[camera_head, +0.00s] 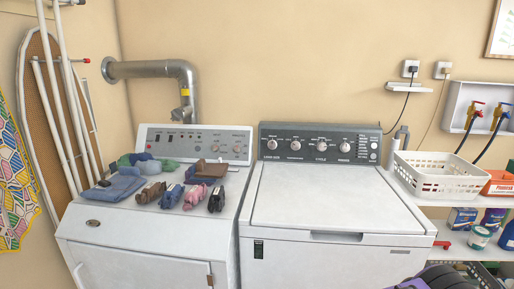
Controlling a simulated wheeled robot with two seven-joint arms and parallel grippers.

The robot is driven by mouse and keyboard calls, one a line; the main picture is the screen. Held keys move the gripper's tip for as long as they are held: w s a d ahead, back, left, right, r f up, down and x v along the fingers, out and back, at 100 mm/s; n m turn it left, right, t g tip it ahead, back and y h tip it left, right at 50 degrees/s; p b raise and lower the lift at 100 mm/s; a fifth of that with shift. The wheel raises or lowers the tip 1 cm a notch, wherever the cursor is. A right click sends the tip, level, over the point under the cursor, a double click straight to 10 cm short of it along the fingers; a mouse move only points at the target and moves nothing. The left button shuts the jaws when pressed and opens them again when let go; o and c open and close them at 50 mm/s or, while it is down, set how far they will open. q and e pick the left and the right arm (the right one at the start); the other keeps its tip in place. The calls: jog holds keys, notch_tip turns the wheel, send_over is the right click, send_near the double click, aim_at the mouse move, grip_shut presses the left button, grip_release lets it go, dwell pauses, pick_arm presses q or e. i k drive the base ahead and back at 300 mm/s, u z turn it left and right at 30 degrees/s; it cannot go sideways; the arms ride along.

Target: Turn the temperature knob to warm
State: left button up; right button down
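The washer's dark control panel (308,135) stands at the back of the white top-loading washer (320,200). Several round silver knobs sit in a row on it. The second knob from the left (295,145) has a longer label under it that looks like the temperature label, but the print is too small to be sure. I cannot read its pointer setting. The load-size knob (272,144) is left of it and the cycle knob (321,146) right of it. Neither of my grippers is in view, and nothing covers the knobs.
A white dryer (140,225) stands at left, with folded cloths (125,184) and rolled socks (195,196) on top. A white basket (437,177) is on the right shelf. The washer lid is shut and clear. A dark and purple object (440,279) shows at the bottom right.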

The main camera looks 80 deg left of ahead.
aim_at(296, 146)
jog(key=u, duration=2)
